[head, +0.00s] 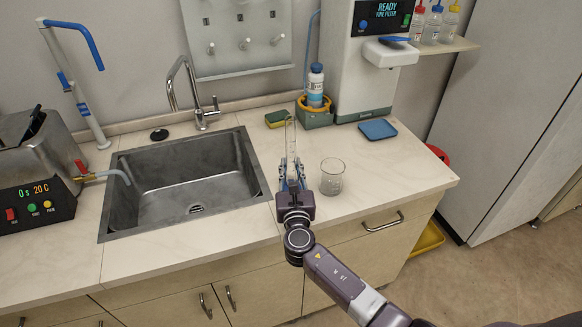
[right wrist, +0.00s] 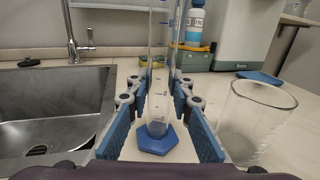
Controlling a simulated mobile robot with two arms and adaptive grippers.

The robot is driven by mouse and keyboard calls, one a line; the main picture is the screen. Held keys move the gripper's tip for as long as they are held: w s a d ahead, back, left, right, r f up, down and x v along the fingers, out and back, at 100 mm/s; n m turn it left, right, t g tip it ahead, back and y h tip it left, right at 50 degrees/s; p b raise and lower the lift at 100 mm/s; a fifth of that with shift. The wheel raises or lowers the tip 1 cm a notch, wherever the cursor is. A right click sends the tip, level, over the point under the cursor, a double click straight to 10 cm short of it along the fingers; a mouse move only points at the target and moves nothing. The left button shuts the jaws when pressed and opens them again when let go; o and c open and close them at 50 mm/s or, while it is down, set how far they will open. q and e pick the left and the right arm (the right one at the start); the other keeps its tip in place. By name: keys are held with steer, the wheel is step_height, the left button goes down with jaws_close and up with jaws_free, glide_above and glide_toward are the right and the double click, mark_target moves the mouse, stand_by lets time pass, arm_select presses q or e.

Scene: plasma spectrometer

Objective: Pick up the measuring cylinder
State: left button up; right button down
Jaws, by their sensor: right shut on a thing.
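The measuring cylinder (head: 290,142) is a tall, clear, graduated tube standing upright on the counter just right of the sink. In the right wrist view its clear tube (right wrist: 158,70) rises from a blue hexagonal base (right wrist: 157,140). My right gripper (head: 291,178) reaches it from the front, with its blue-padded fingers on either side of the tube, shut on it low down, above the base. The base appears to rest on the counter. My left gripper is not in view.
A glass beaker (head: 332,177) stands close to the right of my right gripper. The sink (head: 185,180) lies to the left. Behind are a sponge (head: 277,118), a bottle (head: 315,86) in a green holder and a water purifier (head: 362,60).

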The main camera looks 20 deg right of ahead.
step_height(320, 180, up, 20)
steer(key=p, duration=0.3)
steer(key=shift+f, duration=0.2)
